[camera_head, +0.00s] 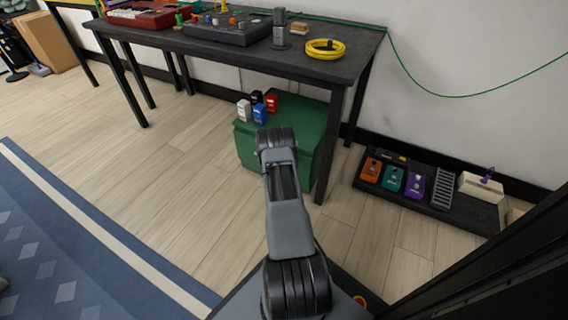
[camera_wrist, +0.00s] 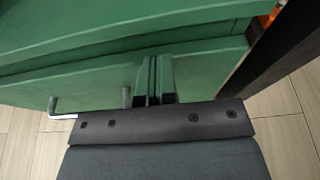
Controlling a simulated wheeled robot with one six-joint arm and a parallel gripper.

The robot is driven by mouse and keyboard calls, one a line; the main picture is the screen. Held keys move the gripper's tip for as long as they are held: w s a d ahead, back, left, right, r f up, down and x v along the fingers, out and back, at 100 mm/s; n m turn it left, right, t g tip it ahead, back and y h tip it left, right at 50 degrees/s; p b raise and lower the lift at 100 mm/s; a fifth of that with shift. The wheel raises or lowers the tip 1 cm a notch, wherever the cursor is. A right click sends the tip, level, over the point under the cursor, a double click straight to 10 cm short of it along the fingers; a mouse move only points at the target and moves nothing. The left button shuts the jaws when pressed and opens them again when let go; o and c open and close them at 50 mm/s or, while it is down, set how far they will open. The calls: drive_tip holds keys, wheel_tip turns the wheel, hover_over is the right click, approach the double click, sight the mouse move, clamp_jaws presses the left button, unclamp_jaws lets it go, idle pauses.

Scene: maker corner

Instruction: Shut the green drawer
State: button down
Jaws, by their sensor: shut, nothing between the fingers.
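The green drawer (camera_wrist: 85,88) belongs to a green cabinet (camera_head: 311,122) under the dark table. In the wrist view its front carries a metal handle (camera_wrist: 126,97) with two posts, at left of my fingers. A darker green band runs between the cabinet's top edge and the drawer front; I cannot tell how far the drawer stands out. My gripper (camera_wrist: 157,82) is shut and empty, its fingers at the drawer front, right of the handle. I cannot tell whether they touch it. In the head view my arm covers the drawer front and the gripper.
Several small boxes (camera_head: 260,112) stand on the cabinet. A dark table leg (camera_head: 329,146) is close at its right. A pedal board (camera_head: 425,189) lies on the floor farther right. The table (camera_head: 190,42) overhangs the cabinet. Wood floor (camera_head: 165,165) at left is clear.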

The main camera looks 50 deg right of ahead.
drive_tip(key=f+p+v, duration=0.1)
drive_tip(key=p+v, duration=0.3)
drive_tip(key=v, duration=0.9)
drive_tip(key=shift+a+p, duration=0.4)
drive_tip(key=shift+a, duration=0.1)
drive_tip(key=s+a+r+m+g+y+p, duration=0.1)
drive_tip(key=a+r+m+g+p, duration=0.25)
drive_tip(key=r, duration=0.85)
drive_tip(key=s+a+r+m+p, duration=0.15)
drive_tip(key=r+m+p, duration=0.4)
drive_tip(key=r, duration=0.75)
drive_tip(key=a+r+m+g+y+p, duration=0.1)
drive_tip(key=a+r+m+g+p, duration=0.15)
drive_tip(key=r+p, duration=0.65)
drive_tip(key=s+a+r+m+t+y+p, duration=0.2)
drive_tip(key=s+a+r+m+y+p, duration=0.1)
drive_tip(key=a+r, duration=0.5)
drive_tip(key=s+a+r+m+t+y+p, duration=0.2)
drive_tip(key=a+r+p, duration=0.5)
drive_tip(key=r, duration=0.7)
drive_tip(key=s+a+r+m+t+y+p, duration=0.2)
drive_tip(key=s+a+r+m+y+p, duration=0.2)
drive_tip(key=a+r, duration=0.7)
drive_tip(key=s+r+y+p, duration=0.1)
drive_tip(key=y+p, duration=0.1)
drive_tip(key=y, duration=0.1)
drive_tip(key=shift+s+a, duration=0.15)
